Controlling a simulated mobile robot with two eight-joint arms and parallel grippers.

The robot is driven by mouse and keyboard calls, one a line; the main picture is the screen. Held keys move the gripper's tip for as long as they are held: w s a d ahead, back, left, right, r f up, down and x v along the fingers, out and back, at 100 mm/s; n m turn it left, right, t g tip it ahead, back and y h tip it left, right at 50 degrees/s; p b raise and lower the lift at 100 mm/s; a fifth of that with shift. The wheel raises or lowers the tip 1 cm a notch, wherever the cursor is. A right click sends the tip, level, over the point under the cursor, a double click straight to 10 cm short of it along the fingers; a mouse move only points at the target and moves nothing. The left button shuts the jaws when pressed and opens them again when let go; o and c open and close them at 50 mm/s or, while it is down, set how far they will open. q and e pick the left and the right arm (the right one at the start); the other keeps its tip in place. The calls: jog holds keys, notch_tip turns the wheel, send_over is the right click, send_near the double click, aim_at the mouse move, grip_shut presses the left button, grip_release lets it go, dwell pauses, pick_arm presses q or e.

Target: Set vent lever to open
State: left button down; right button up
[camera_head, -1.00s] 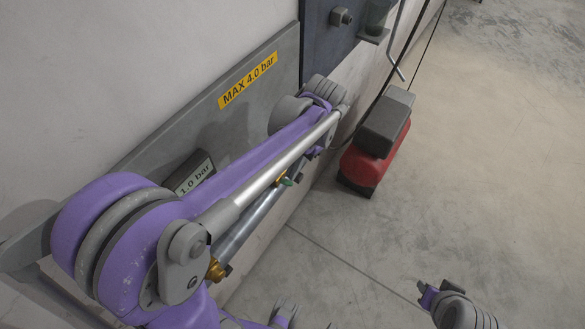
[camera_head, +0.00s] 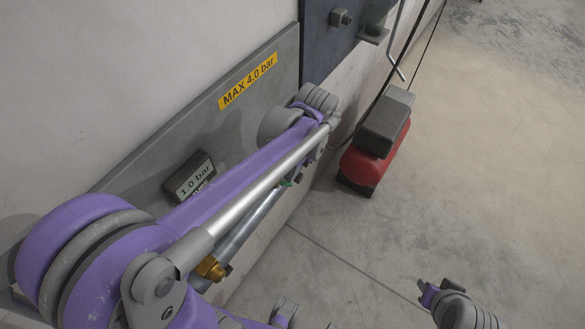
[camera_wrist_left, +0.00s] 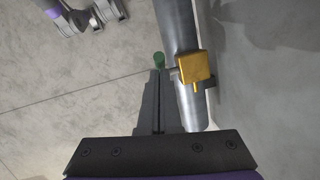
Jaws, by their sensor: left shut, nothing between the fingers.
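The vent lever shows by its green tip (camera_wrist_left: 158,60) in the left wrist view, beside a brass block (camera_wrist_left: 195,67) on a grey metal cylinder (camera_wrist_left: 178,25). In the head view the green tip (camera_head: 286,184) is small, under my purple forearm. My left gripper (camera_wrist_left: 158,73) is shut and empty. Its fingertips lie right at the green tip, left of the brass block. I cannot tell whether they touch it. In the head view the left gripper (camera_head: 302,174) is partly hidden by my arm. The lever's setting is unclear.
A grey wall panel (camera_head: 262,60) bears a yellow "MAX 4.0 bar" label (camera_head: 248,81) and a display reading 1.0 bar (camera_head: 193,180). Another brass fitting (camera_head: 210,268) is at the cylinder's near end. A red compressor (camera_head: 362,167) stands right on open floor.

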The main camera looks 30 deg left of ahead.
pick_arm(q)
jog(key=s+t, duration=0.1)
jog(key=s+t+p, duration=0.1)
jog(key=t, duration=0.1)
jog(key=shift+s+a+f, duration=0.1)
jog(key=shift+s+f, duration=0.05)
jog(key=shift+f, duration=0.05)
jog(key=s+f+t, duration=0.1)
jog(key=t, duration=0.1)
jog(key=s+f+t, duration=0.1)
jog(key=t, duration=0.1)
jog(key=s+f+t, duration=0.2)
jog(key=t, duration=0.1)
jog(key=shift+a+n+h, duration=0.15)
jog(key=shift+n+h, duration=0.15)
jog(key=shift+f, duration=0.1)
dwell(0.4)
jog(key=shift+w, duration=0.15)
